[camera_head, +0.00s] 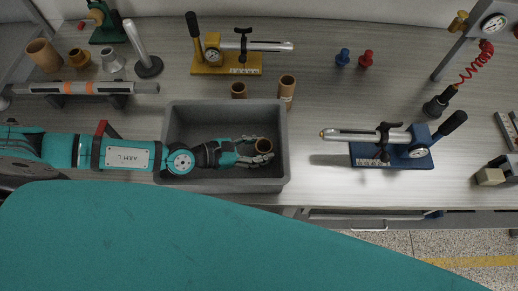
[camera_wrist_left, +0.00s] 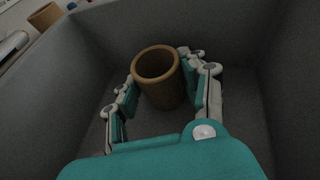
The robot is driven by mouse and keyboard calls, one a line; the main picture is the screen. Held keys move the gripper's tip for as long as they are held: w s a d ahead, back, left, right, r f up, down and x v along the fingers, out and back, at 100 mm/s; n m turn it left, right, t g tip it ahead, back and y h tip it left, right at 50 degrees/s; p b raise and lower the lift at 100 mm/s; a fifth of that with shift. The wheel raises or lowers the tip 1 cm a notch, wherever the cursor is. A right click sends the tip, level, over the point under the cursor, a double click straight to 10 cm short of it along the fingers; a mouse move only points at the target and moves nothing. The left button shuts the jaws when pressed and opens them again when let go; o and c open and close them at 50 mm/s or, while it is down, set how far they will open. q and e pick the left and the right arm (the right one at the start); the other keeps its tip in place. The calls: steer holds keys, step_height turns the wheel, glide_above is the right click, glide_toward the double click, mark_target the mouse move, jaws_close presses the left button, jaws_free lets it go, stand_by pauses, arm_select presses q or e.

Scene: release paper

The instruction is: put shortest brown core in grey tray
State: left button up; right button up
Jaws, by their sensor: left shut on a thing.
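A brown core (camera_head: 264,145), a short hollow tube, is inside the grey tray (camera_head: 224,187), towards its right end. My left gripper (camera_head: 261,151) reaches into the tray from the left and is shut on this core. In the left wrist view the core (camera_wrist_left: 163,80) stands roughly upright between the fingers (camera_wrist_left: 160,88), its open top facing the camera. Whether its bottom touches the tray floor cannot be told. My right gripper is not in view.
A wide brown tube (camera_head: 43,55) and smaller fittings stand at the back left. A yellow-based device (camera_head: 226,67) is behind the tray, and a blue-based one (camera_head: 390,152) to its right. The table just right of the tray is clear.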

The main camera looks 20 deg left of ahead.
arm_select(q)
steer(key=shift+f, duration=0.2)
steer(key=o, duration=1)
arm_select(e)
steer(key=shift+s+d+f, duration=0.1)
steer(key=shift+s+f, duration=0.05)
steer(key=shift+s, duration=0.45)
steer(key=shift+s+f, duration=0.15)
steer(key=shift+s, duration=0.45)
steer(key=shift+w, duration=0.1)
arm_select(q)
steer(key=shift+r, duration=0.25)
steer(key=shift+s+a, duration=0.15)
steer(key=shift+a, duration=0.05)
steer(key=b+v, duration=0.8)
steer(key=v, duration=0.2)
steer(key=shift+s+a+f, duration=0.1)
steer(key=shift+s+a+r, duration=0.35)
steer(key=shift+r, duration=0.1)
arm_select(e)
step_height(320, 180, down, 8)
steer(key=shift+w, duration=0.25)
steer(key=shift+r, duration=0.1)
